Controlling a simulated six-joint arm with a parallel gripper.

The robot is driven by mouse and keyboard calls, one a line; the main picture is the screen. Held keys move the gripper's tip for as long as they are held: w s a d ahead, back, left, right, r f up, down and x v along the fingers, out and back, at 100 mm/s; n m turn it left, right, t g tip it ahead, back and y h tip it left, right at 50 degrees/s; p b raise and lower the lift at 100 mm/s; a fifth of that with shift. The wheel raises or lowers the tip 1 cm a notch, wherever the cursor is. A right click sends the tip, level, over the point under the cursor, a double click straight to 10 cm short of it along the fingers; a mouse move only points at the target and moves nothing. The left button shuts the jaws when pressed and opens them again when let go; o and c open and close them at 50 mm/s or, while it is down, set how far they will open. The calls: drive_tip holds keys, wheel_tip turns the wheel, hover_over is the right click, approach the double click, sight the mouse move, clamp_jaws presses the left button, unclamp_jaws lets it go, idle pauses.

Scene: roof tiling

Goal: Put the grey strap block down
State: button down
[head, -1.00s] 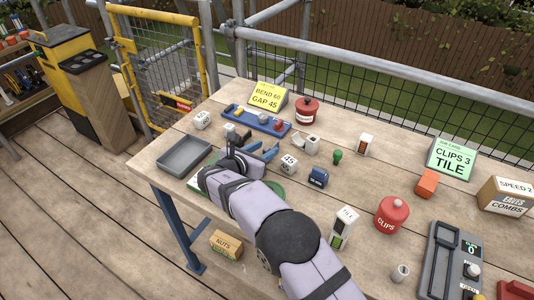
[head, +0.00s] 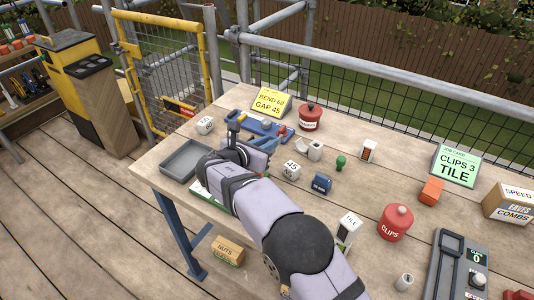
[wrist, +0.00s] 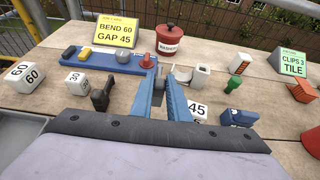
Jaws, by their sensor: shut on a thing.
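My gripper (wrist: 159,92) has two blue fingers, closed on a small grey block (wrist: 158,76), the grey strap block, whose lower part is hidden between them. In the head view my gripper (head: 264,144) is just in front of the blue tray (head: 246,125), and the block is hard to make out there. The blue tray also shows in the wrist view (wrist: 102,61), beyond the fingertips, with a yellow piece, grey pieces and a red peg (wrist: 147,61) on it. I cannot tell whether the held block touches the table.
White number cubes (wrist: 196,110) stand on both sides of my fingers. A white holder (wrist: 201,76), a green peg (wrist: 231,86), a dark blue block (wrist: 239,117) and a red pot (wrist: 168,39) are to the right. A grey empty tray (head: 186,159) lies left, near the table edge.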

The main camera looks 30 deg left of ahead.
wheel_tip(320, 180, up, 5)
drive_tip(key=shift+r, duration=0.1)
idle(0.3)
